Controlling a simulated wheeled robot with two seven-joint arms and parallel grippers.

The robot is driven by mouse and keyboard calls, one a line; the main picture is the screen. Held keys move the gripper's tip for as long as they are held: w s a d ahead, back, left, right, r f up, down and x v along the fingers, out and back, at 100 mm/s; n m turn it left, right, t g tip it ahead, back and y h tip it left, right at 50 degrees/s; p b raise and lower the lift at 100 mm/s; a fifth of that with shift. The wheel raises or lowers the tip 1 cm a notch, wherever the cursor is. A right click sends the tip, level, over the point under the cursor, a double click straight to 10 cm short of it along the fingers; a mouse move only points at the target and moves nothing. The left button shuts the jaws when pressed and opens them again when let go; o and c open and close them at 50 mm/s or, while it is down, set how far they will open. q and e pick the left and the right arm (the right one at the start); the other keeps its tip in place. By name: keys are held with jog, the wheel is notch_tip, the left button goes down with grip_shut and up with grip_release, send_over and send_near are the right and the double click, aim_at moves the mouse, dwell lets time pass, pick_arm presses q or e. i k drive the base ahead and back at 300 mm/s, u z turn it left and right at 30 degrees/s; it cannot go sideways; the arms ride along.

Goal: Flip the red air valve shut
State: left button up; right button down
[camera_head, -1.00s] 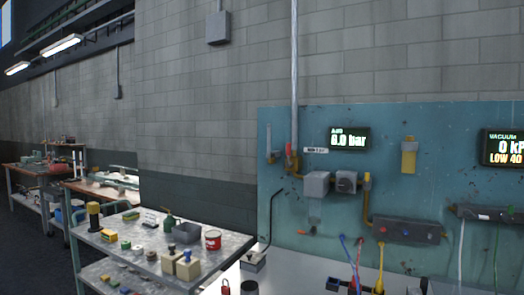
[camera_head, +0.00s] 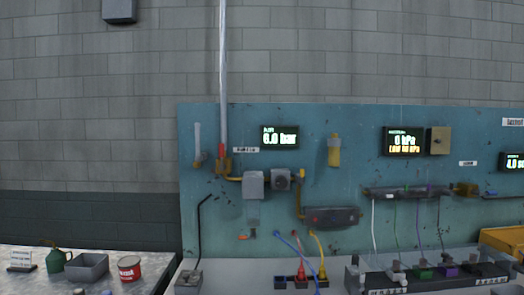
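The red air valve handle (camera_head: 221,151) is small and stands upright in line with the metal pipe above it. It sits on a brass-yellow valve body (camera_head: 224,166) at the left part of the teal panel. Its exact angle is hard to tell at this size. The air display (camera_head: 280,137) to its right reads 0.0 bar. Neither of my grippers is in view.
The teal panel (camera_head: 360,160) also carries a grey regulator box (camera_head: 253,184), a yellow cylinder (camera_head: 334,151), a manifold (camera_head: 333,216) and a vacuum display (camera_head: 402,141). Coloured hoses hang to sockets below. A cart with a red can (camera_head: 129,268) stands at left.

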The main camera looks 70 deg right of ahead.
aim_at(222, 166)
jog(key=z, duration=0.55)
jog(key=i, duration=0.5)
jog(key=z, duration=0.55)
